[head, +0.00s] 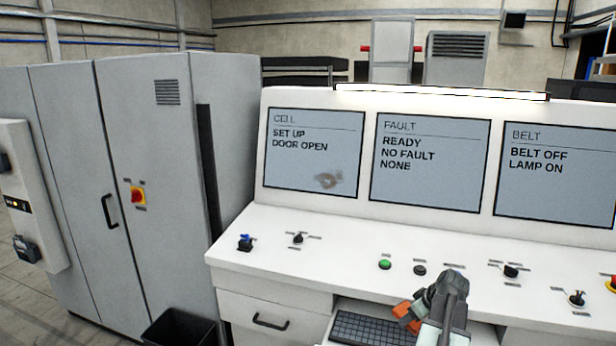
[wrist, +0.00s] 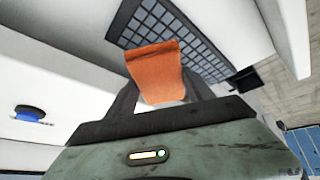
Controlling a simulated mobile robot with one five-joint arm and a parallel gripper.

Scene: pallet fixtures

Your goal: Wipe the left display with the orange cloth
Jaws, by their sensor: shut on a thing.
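The left display (head: 313,150) reads "CELL, SET UP, DOOR OPEN" and has a grey-brown smudge (head: 328,180) near its lower right. My gripper (head: 414,312) is low at the front of the console, right of and below that display and well apart from it. It is shut on the orange cloth (head: 403,310). In the wrist view the cloth (wrist: 157,72) sticks out between the two fingers, above a dark keyboard. Part of the cloth is hidden by the gripper in the head view.
The keyboard (head: 372,329) lies on a tray below the console desk (head: 340,250). Knobs and buttons, such as the green button (head: 385,264) and blue-topped switch (head: 245,242), stand up from the desk. A grey cabinet (head: 150,180) stands at the left.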

